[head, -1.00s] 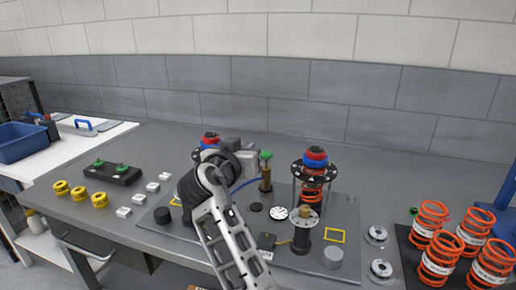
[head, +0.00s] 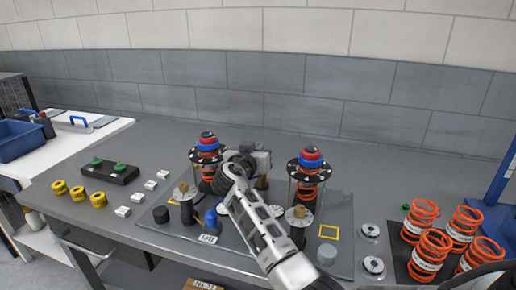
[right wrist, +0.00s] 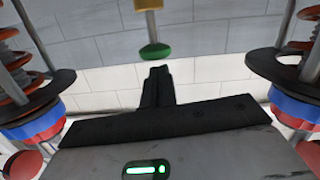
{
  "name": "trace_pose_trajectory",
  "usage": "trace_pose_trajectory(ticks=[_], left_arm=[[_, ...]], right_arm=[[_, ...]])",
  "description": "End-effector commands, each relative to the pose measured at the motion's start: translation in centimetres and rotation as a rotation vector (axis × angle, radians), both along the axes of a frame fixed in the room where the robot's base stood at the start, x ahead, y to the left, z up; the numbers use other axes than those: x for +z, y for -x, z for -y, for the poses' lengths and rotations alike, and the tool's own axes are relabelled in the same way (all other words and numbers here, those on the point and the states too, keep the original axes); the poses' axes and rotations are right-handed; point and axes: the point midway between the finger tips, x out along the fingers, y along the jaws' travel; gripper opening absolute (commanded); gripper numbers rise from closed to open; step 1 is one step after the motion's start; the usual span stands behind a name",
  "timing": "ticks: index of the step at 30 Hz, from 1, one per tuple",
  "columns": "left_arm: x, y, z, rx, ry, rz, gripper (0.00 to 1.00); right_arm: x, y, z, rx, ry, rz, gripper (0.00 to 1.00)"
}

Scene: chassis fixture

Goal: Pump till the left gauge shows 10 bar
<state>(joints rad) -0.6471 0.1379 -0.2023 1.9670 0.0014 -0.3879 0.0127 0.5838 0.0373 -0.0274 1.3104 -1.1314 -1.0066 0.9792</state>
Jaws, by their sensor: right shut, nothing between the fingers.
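My right gripper (head: 262,160) is in the middle of the head view, over the brass pump (head: 262,183), and hides the pump's top. In the right wrist view, my closed black fingers (right wrist: 158,72) point at the pump's green knob (right wrist: 155,51). The fingers hold nothing. A pale dial (head: 222,208), perhaps the left gauge, is mostly covered by my arm. No reading can be made out. My left gripper is not in view.
A left spring tower (head: 207,148) and a right spring tower (head: 308,165) flank my right gripper closely. A blue part (head: 211,221) stands in front. Loose orange springs (head: 429,250) are at right; yellow rings (head: 78,193) are at left.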

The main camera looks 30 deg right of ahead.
Motion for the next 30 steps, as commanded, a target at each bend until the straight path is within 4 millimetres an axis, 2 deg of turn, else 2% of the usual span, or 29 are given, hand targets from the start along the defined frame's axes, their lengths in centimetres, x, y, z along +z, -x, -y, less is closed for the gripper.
trace_pose_trajectory(ticks=[13,21,30], left_arm=[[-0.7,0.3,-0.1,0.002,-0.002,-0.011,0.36],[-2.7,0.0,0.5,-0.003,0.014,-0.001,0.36],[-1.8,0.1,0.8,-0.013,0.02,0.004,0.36]], right_arm=[[-0.5,0.0,0.0,0.001,0.001,0.001,0.0],[-3.2,0.0,0.0,0.0,-0.001,0.001,0.0],[-3.3,0.0,0.0,0.0,-0.002,-0.003,0.0]])
